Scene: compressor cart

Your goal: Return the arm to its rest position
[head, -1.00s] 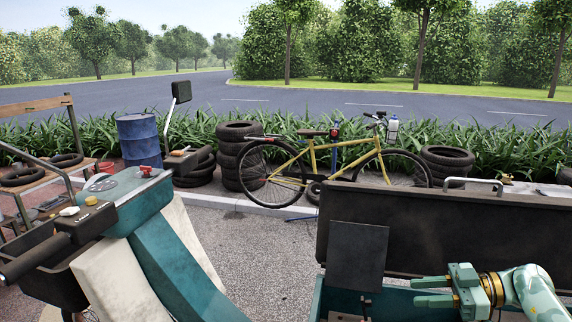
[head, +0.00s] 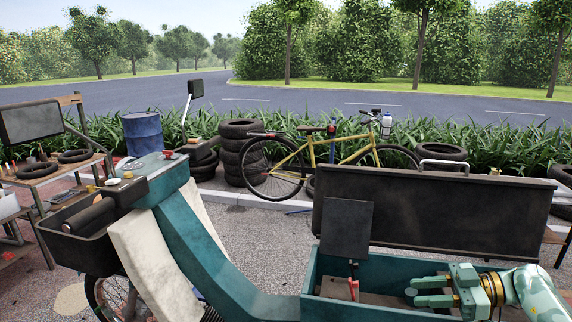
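My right gripper (head: 428,291) and wrist are at the lower right of the head view. Its two pale green fingers point left with a gap between them, and nothing shows in the gap. The gripper appears over the teal cart box (head: 312,285), in front of its raised dark lid (head: 430,215). I cannot tell its height above the box floor. My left arm and gripper are out of view.
The cart's teal body (head: 190,240) runs to a black basket (head: 75,240) at left. A small red item (head: 353,288) is in the box. A yellow bicycle (head: 330,152), stacked tyres (head: 238,158) and a blue barrel (head: 142,134) stand behind. Grey pavement (head: 255,232) is open between.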

